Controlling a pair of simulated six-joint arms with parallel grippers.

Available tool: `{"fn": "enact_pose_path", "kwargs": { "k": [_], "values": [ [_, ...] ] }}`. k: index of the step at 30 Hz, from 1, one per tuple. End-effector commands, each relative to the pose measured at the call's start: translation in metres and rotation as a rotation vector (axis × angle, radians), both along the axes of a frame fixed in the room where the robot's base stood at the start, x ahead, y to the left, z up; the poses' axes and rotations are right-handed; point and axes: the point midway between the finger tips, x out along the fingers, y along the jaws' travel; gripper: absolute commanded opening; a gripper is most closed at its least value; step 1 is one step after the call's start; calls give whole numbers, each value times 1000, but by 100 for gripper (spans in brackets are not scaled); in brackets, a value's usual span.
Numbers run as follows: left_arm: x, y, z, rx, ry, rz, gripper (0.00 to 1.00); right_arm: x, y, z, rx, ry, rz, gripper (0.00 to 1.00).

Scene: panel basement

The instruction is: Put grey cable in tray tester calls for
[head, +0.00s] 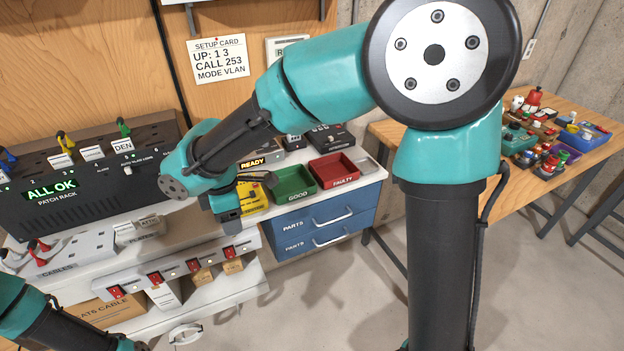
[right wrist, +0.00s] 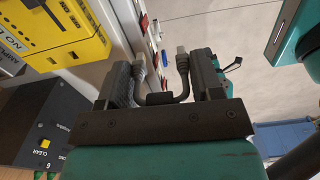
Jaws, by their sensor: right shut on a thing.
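My right gripper (head: 230,222) is beside the yellow cable tester (head: 252,197) in the head view. In the right wrist view, my right gripper (right wrist: 166,85) is shut on the grey cable (right wrist: 182,82), which bends in a U between the jaws with its plug ends pointing up. The cable is not clear in the head view. The tester's display reads READY. The green GOOD tray (head: 309,191) and the red FAULTY tray (head: 350,181) stand to its right; both look empty.
The patch rack (head: 85,190) reads ALL OK. A cable holder (head: 75,262) sits in front of it. Blue parts drawers (head: 325,220) are under the trays. A black box with a yellow CLEAR button (right wrist: 45,143) is near the tester. A side table (head: 560,110) holds assorted items.

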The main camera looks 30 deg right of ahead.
Motion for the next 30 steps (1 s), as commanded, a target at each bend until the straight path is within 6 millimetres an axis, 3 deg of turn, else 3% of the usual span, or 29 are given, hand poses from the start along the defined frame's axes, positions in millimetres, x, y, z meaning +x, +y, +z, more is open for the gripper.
{"fn": "enact_pose_path", "kwargs": {
  "k": [5,11,21,25,30],
  "values": [
    [0,0,0,0,0,0,0,7,-40,0,6,2,-112,37],
    [0,0,0,0,0,0,0,12,-105,1,11,0,-298,37],
    [0,0,0,0,0,0,0,-1,-213,-1,6,0,-617,37],
    [0,0,0,0,0,0,0,-8,-241,-1,1,0,-702,37],
    [0,0,0,0,0,0,0,-13,-256,-1,-2,-1,-752,37]
  ]
}}
